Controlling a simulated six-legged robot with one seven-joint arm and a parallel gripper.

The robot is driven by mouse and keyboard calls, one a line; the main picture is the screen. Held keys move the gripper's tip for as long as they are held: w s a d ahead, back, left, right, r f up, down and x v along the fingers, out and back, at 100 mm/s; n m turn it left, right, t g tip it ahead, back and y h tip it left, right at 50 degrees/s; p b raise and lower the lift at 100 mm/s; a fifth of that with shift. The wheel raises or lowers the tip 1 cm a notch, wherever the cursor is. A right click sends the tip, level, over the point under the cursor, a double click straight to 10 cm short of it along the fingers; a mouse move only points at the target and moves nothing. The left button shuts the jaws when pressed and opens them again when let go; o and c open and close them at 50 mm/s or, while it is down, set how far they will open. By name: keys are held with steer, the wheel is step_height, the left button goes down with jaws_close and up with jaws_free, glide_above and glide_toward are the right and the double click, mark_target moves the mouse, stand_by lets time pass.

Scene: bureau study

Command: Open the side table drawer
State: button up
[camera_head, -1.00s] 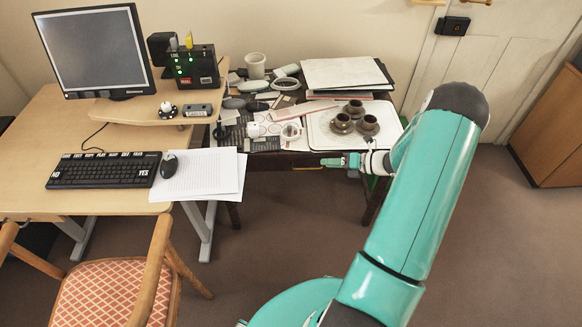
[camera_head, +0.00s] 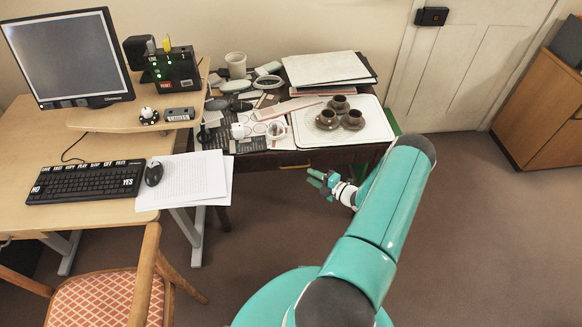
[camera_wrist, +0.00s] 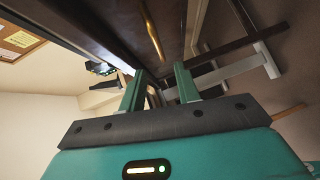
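The side table (camera_head: 372,150) is dark wood and stands beside the desk, its top covered with things. Its drawer front (camera_head: 258,163) faces me under the tabletop and looks shut. A thin brass handle (camera_head: 295,166) is on the drawer front; in the wrist view the handle (camera_wrist: 152,32) is a gold bar beyond my fingers. My gripper (camera_head: 316,180) is just in front of the drawer, slightly right of the handle and apart from it. In the wrist view its two green fingers (camera_wrist: 160,84) are spread with nothing between them.
A white tray (camera_head: 384,131) with several brown cups sits on the side table. The desk (camera_head: 90,205) with a keyboard (camera_head: 85,182) and papers is at left, a chair (camera_head: 105,300) below it. The floor (camera_head: 470,230) at right is clear.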

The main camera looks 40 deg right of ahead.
mark_target(293, 167)
steer(key=x, duration=1)
steer(key=shift+r, duration=0.1)
jaws_close()
